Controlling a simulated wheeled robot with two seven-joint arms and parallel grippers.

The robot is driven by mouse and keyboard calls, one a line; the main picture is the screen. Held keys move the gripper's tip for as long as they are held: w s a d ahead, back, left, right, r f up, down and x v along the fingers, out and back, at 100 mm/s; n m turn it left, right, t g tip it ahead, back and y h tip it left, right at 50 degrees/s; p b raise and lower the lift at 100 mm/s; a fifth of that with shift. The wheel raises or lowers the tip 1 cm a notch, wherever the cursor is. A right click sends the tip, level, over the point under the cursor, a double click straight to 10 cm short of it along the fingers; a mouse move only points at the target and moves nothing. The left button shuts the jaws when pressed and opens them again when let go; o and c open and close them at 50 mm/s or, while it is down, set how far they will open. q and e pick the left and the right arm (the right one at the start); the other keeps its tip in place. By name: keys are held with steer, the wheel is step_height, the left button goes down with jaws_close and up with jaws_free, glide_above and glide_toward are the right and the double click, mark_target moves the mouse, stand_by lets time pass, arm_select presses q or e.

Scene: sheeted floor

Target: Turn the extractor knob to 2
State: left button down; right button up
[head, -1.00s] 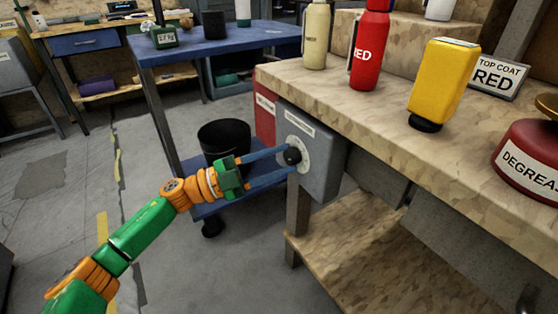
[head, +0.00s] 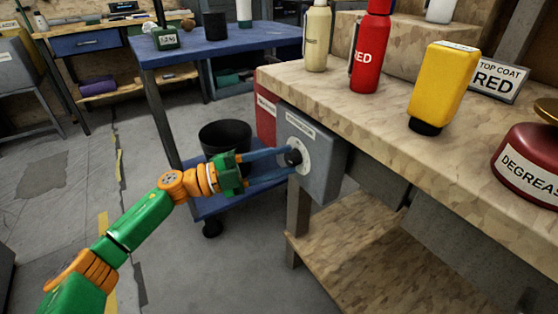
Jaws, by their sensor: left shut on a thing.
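The extractor control is a grey box (head: 322,172) fixed under the left end of the workbench, with a label along its top. The dial's marks are too small to read, so the knob's setting cannot be told. My right gripper is not in view.
The wooden workbench (head: 382,113) carries a beige bottle (head: 316,35), a red bottle (head: 371,52), a yellow container (head: 443,86) and a red degreaser can (head: 535,165). A blue cart (head: 220,45) and a black bin (head: 226,136) stand behind my arm. Floor at left is clear.

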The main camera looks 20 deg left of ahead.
arm_select(q)
steer(key=c, duration=0.6)
jaws_free()
steer(key=shift+c, duration=0.2)
steer(key=shift+o, duration=0.9)
steer(key=v, duration=0.7)
steer(key=shift+s+f, duration=0.1)
